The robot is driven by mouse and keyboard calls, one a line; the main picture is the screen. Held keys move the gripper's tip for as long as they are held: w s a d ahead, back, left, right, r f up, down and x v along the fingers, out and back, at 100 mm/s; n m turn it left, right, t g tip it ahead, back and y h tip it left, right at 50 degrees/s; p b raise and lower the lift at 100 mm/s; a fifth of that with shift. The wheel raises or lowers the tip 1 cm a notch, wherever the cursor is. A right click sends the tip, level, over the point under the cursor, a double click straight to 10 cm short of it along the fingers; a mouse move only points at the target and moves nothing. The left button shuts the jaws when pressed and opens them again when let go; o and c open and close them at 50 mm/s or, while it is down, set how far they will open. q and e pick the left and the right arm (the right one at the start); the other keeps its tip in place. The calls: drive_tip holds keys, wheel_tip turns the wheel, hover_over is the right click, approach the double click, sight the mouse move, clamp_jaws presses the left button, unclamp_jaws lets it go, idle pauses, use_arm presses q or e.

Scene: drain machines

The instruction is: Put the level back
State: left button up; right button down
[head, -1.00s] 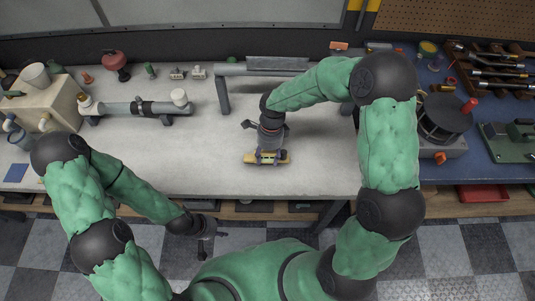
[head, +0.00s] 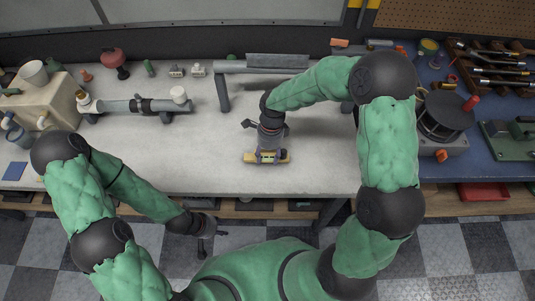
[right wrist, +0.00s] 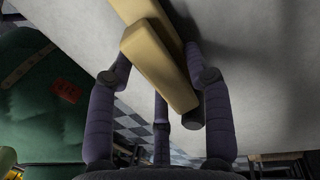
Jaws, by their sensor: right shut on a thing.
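The level (head: 283,157) is a small yellow bar near the front edge of the workbench. My right gripper (head: 268,157) is over it from above, with its fingers closed around its middle. In the right wrist view the level (right wrist: 158,68) is a pale yellow block between the purple-grey fingers (right wrist: 165,95). I cannot tell whether it touches the bench or hangs just above it. My left gripper (head: 206,240) is low in front of the bench, away from the level; its fingers are too small and dark to read.
The grey workbench (head: 320,170) is clear around the level. A pipe assembly (head: 130,105) lies to the left, and a raised grey pipe stand (head: 222,95) is behind. A blue bench (head: 465,150) with a drum machine (head: 440,118) and tools is at the right.

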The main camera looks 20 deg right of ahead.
drive_tip(key=shift+f, duration=0.2)
drive_tip(key=shift+c, duration=2.2)
unclamp_jaws()
drive_tip(key=shift+r, duration=0.15)
wheel_tip(320, 180, up, 12)
drive_tip(key=w+d, duration=0.1)
drive_tip(key=shift+w+d, duration=0.15)
drive_tip(key=shift+w, duration=0.15)
